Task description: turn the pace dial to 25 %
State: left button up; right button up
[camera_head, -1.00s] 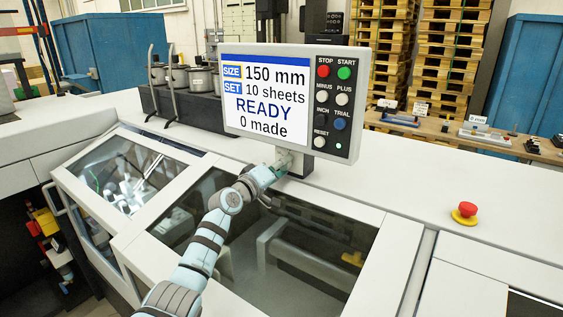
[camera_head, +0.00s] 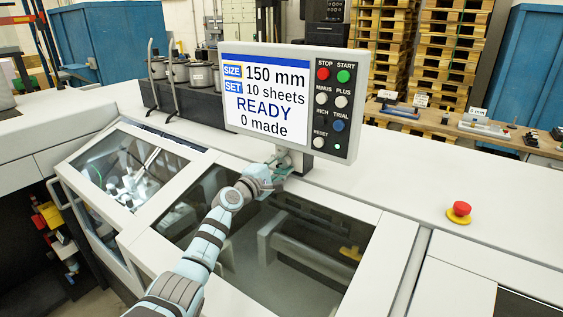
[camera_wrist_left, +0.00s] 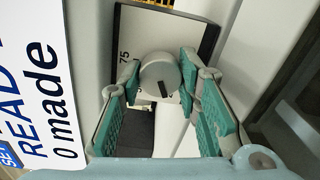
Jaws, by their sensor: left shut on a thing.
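The pace dial (camera_wrist_left: 158,74) is a grey round knob with a dark pointer mark, on a white plate with "75" printed beside it in the left wrist view. Other scale numbers are hidden or too small to read. My left gripper (camera_head: 280,168) reaches the dial under the display panel (camera_head: 266,97) in the head view. In the left wrist view, its green-padded fingers (camera_wrist_left: 168,92) sit on either side of the knob and are shut on it. My right gripper is not in view.
The panel reads 150 mm, 10 sheets, READY, 0 made, with buttons (camera_head: 331,105) at its right. Glazed machine covers (camera_head: 290,245) lie below my arm. A red emergency button (camera_head: 460,209) stands at the right on the clear white top.

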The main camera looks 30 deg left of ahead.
pick_arm(q)
jog(key=shift+f+n, duration=0.15)
jog(key=shift+n, duration=0.25)
jog(key=o, duration=1.1)
jog(key=shift+o, duration=0.2)
jog(key=shift+a, duration=0.1)
jog(key=shift+s, duration=0.15)
jog(key=s, duration=0.4)
jog(key=s+a, duration=0.1)
jog(key=s, duration=0.7)
jog(key=shift+a, duration=0.35)
jog(key=shift+w, duration=0.1)
jog(key=shift+w, duration=0.1)
